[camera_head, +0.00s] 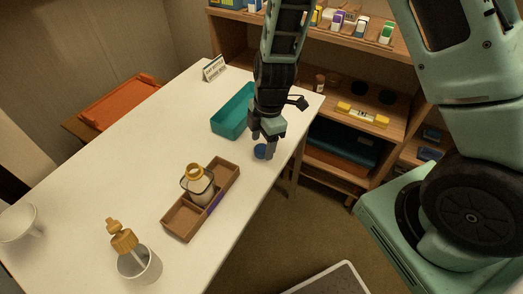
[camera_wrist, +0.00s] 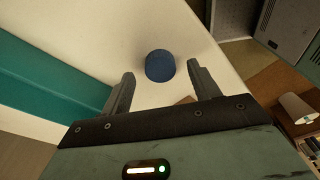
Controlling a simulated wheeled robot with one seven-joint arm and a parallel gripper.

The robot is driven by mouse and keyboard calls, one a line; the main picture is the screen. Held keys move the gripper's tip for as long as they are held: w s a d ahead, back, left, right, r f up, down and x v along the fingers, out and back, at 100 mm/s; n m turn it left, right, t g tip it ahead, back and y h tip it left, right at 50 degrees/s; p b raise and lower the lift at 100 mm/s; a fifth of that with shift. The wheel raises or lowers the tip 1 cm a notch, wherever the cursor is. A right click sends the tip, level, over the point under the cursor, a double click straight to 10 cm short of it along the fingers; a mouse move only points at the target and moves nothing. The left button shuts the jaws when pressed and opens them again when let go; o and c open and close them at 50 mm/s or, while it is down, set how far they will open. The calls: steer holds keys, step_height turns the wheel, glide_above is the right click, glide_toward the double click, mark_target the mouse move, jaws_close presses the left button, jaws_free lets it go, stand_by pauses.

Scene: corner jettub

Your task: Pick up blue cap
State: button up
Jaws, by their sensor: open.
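The blue cap (camera_head: 260,151) lies on the white table (camera_head: 150,130) near its right edge. In the wrist view the blue cap (camera_wrist: 160,66) is round and dark blue, a little beyond the fingertips and roughly between their lines. My gripper (camera_head: 263,148) is right above the cap, pointing down, and partly hides it in the head view. In the wrist view my gripper (camera_wrist: 159,72) has its two fingers spread apart with nothing between them. I cannot tell how much height is left between fingertips and cap.
A teal bin (camera_head: 229,121) stands just left of my gripper. A wooden tray (camera_head: 182,222) with a gold-lidded jar (camera_head: 197,182) is in front. A cup with a gold-topped dispenser (camera_head: 140,266) and a white mug (camera_head: 18,222) stand nearer. Wooden shelves (camera_head: 342,84) rise behind the table.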

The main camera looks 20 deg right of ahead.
steer(key=shift+a+f, duration=0.1)
steer(key=shift+f, duration=0.65)
steer(key=c, duration=1.1)
steer(key=shift+o, duration=0.2)
